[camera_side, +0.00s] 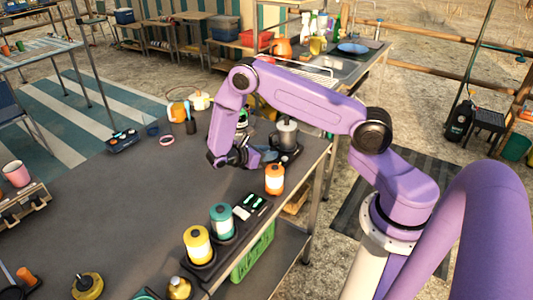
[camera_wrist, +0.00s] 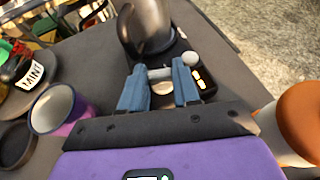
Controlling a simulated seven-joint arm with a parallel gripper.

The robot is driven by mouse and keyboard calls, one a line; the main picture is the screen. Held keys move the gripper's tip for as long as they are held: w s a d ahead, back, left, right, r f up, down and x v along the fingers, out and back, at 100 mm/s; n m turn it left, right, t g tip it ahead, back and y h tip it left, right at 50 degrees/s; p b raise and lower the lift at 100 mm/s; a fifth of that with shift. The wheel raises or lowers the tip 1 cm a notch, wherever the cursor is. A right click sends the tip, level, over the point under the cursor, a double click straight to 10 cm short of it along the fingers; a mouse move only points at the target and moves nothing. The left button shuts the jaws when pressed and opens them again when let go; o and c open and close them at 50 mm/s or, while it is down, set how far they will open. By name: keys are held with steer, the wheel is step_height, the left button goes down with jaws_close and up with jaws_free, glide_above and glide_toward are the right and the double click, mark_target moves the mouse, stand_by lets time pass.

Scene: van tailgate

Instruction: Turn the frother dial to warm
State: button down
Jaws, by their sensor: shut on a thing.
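The frother (camera_side: 287,134) is a dark grey jug on a black base, near the table's far right edge. In the wrist view the jug (camera_wrist: 147,25) stands just beyond my fingertips. Its base (camera_wrist: 203,80) shows small yellow-lit marks to the right of the fingers. My gripper (camera_wrist: 160,76), with two blue fingers, is shut on a short grey bar, apparently the frother dial (camera_wrist: 160,73). A pale round knob (camera_wrist: 190,58) sits by the right fingertip. The dial's pointer and setting are not readable. In the side view my gripper (camera_side: 240,157) is low beside the frother, its grip partly hidden.
An orange-and-white canister (camera_side: 274,180) stands close to the frother. In the wrist view a white-rimmed purple cup (camera_wrist: 57,110) and a jar labelled MINT (camera_wrist: 30,75) are at left. Teal (camera_side: 222,220) and yellow (camera_side: 198,244) canisters stand nearer. The table's middle (camera_side: 120,195) is clear.

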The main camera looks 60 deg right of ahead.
steer(key=c, duration=0.8)
jaws_free()
steer(key=v, duration=1.7)
steer(key=shift+a+r, duration=0.1)
steer(key=shift+r, duration=0.1)
